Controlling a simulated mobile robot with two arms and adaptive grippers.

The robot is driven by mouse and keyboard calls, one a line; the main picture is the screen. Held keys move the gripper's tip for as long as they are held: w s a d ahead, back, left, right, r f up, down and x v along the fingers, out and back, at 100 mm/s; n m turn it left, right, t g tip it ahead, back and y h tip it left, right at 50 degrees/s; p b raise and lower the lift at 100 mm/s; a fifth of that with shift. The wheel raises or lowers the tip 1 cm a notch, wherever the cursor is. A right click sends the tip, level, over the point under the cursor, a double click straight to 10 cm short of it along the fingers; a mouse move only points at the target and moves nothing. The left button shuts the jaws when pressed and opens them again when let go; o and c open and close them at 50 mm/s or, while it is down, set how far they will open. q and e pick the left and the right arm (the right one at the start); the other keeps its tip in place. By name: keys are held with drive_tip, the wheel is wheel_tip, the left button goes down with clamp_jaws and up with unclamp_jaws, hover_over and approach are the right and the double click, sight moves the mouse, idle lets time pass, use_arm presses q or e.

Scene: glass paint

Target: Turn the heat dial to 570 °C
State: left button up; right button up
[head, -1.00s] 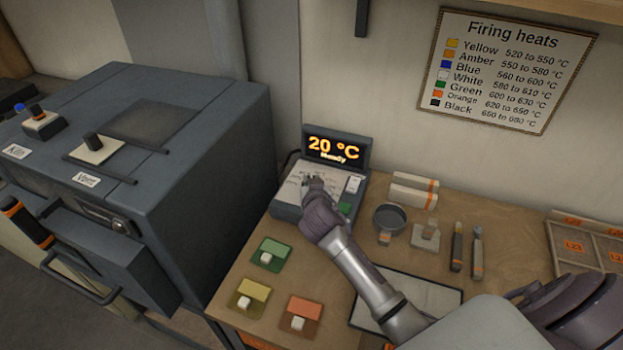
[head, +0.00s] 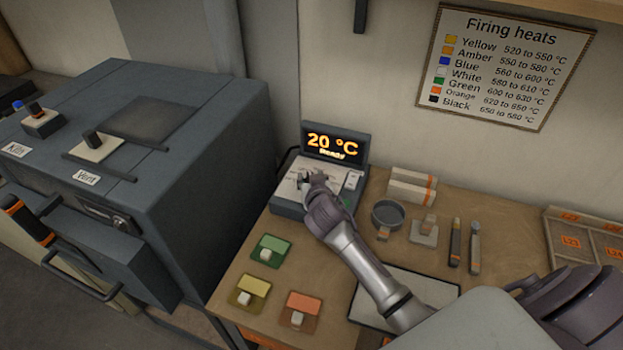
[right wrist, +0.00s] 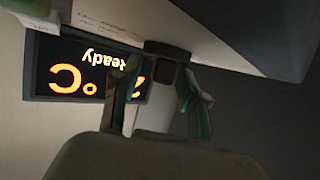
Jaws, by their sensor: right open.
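The heat controller (head: 290,196) stands on the bench beside the kiln. Its display (head: 335,146) reads 20 °C and "Ready". The display also shows upside down in the right wrist view (right wrist: 75,80), partly covered by a finger. The dark heat dial (right wrist: 165,68) sticks out from the controller's pale panel. My right gripper (head: 314,181) is over this panel and hides part of it. In the right wrist view its open fingers (right wrist: 158,84) lie on either side of the dial; I cannot tell whether they touch it. My left gripper is not in view.
The kiln (head: 200,150) stands close on the left. A firing heats chart (head: 505,65) hangs behind.

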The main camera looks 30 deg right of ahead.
drive_tip(key=v, duration=1.2)
idle(0.4)
